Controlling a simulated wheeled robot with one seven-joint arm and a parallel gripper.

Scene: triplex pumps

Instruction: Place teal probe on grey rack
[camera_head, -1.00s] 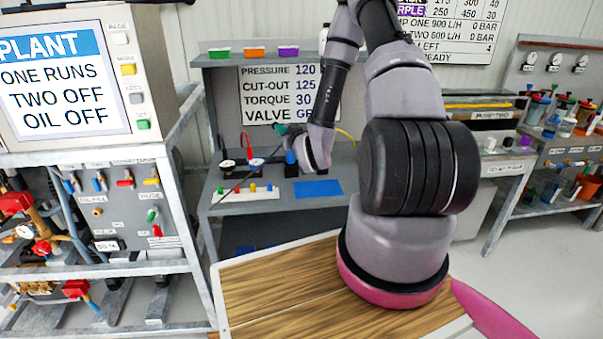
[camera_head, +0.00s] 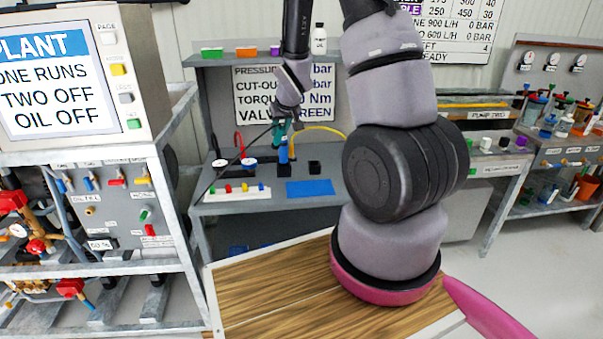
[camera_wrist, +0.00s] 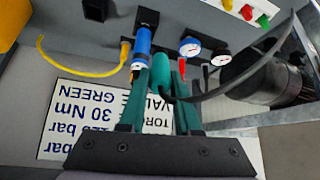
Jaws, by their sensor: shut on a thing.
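The teal probe (camera_wrist: 232,73) is a rounded teal cylinder with a black cable. I cannot tell which part is the grey rack.
Two dials (camera_head: 249,161) stand left of the blue probe. A strip of coloured knobs (camera_head: 236,191) and a blue mat (camera_head: 310,188) lie in front. A lettered sign (camera_head: 285,95) hangs behind. The cable trails left from my gripper.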

